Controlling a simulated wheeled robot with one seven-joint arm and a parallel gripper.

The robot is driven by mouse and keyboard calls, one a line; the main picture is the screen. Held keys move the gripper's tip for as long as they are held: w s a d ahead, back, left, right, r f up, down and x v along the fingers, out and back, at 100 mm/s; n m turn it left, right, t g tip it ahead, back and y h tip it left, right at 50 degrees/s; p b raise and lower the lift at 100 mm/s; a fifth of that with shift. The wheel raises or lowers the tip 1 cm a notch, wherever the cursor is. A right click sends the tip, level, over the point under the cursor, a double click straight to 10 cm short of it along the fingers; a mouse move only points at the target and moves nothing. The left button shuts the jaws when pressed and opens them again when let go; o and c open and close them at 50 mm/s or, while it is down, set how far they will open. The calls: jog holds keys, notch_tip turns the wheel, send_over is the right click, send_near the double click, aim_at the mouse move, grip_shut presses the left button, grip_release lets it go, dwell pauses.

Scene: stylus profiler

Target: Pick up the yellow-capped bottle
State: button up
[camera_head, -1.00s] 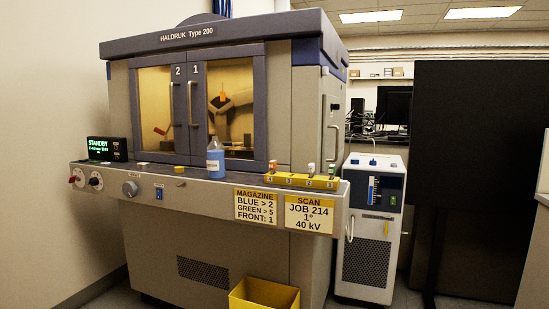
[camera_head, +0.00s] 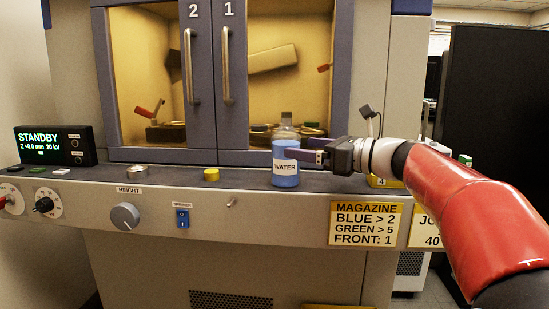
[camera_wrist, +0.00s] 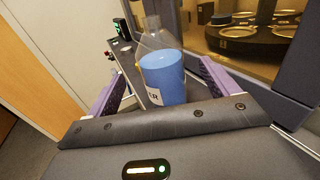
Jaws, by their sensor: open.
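A clear bottle (camera_head: 286,155) with blue liquid, a WATER label and a grey cap stands upright on the machine's front ledge. No bottle with a yellow cap shows; a small yellow round piece (camera_head: 211,174) sits on the ledge to its left. My gripper (camera_head: 305,153) is open at the bottle's right side, its purple fingers level with the upper part of the bottle. In the wrist view the bottle (camera_wrist: 163,75) stands ahead, between the lines of the two open fingers (camera_wrist: 160,88). I cannot tell whether either finger touches it.
Closed cabinet doors with handles (camera_head: 225,66) stand right behind the bottle. My arm mostly hides the yellow rack (camera_head: 381,182) at right.

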jog(key=x, duration=0.7)
jog(key=shift+w+a+r+p, duration=0.25)
jog(key=shift+a+r+p, duration=0.05)
jog(key=shift+r+p, duration=0.1)
jog(key=c, duration=1.5)
jog(key=shift+c, duration=0.2)
jog(key=shift+r, duration=0.1)
notch_tip(320, 180, up, 20)
jog(key=p, duration=0.4)
send_over(279, 139)
jog(key=w, duration=0.4)
jog(key=shift+s+a, duration=0.1)
